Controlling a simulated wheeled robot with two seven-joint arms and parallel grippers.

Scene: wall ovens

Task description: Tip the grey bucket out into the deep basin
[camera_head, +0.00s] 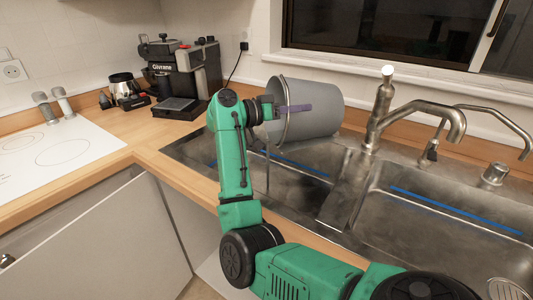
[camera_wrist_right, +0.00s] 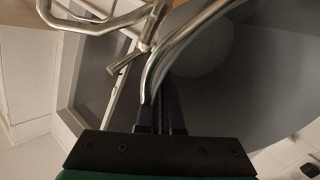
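The grey bucket (camera_head: 318,112) is tipped over on its side above the back of the left sink basin, its mouth toward the left and its base toward the right. In the right wrist view the dark fingers (camera_wrist_right: 160,108) meet the bright curved rim, and the bucket's inside (camera_wrist_right: 235,75) fills the right. I cannot see anything loose inside. The left basin (camera_head: 302,158) lies below; the right basin (camera_head: 430,222) is beside it. My left gripper is out of view.
A tall faucet (camera_head: 383,112) stands just right of the bucket, with a second thin tap (camera_head: 490,115) further right. A coffee machine (camera_head: 182,72) is on the counter at left. A window sill (camera_head: 400,72) runs behind the sink.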

